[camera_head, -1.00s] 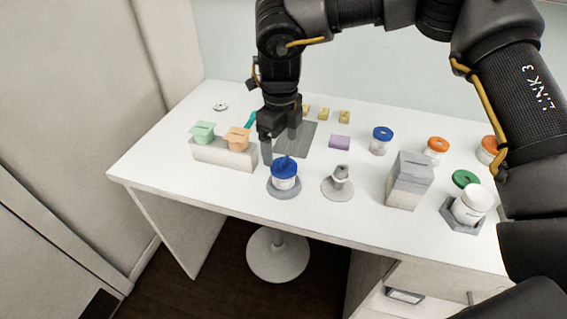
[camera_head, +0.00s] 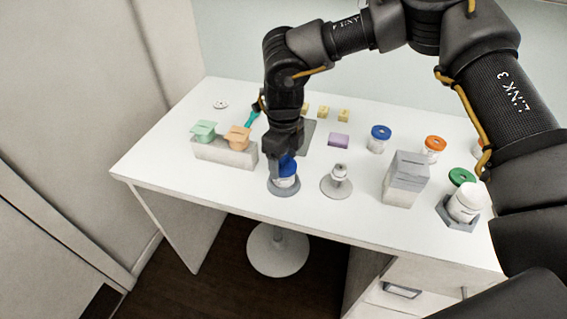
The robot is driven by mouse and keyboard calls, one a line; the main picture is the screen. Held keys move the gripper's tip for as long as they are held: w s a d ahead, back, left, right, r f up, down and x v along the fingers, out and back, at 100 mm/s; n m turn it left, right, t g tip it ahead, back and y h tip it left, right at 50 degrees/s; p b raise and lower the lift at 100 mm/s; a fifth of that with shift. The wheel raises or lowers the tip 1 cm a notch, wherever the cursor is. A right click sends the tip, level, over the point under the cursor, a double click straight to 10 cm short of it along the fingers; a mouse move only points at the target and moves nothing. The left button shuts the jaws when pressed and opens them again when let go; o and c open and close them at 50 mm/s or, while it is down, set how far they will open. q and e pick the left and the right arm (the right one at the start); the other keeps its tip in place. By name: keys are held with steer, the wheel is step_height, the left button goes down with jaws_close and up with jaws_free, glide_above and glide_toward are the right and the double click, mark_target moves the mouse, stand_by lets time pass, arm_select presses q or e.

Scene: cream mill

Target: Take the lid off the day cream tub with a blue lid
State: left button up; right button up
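A white tub with a blue lid (camera_head: 287,168) stands upright on a round grey base (camera_head: 284,191) near the front edge of the table. My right gripper (camera_head: 283,162) points down at this lid, with a dark finger at the lid's left side. The gripper hides part of the lid, and I cannot tell whether the fingers press on it. A second white tub with a blue lid (camera_head: 380,137) stands farther back to the right. The labels are too small to read. My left gripper is not in view.
A small stand (camera_head: 337,186), a grey box (camera_head: 406,178), an orange-lidded tub (camera_head: 434,147), a green lid (camera_head: 461,176) and a white tub (camera_head: 466,203) are to the right. The left table corner is clear.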

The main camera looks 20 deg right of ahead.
steer(key=c, duration=0.5)
steer(key=shift+r, duration=0.1)
steer(key=shift+w+r, duration=0.1)
steer(key=shift+r, duration=0.35)
steer(key=shift+s+a+r+b, duration=0.45)
steer(key=shift+s+a+r, duration=0.8)
steer(key=shift+s+r, duration=0.95)
steer(key=shift+s+a+r+b, duration=0.5)
steer(key=shift+s+a+r, duration=0.75)
steer(key=shift+s+r, duration=0.9)
steer(key=shift+s+a+r+b, duration=0.45)
steer(key=shift+s+a+r, duration=1)
steer(key=shift+r, duration=1.2)
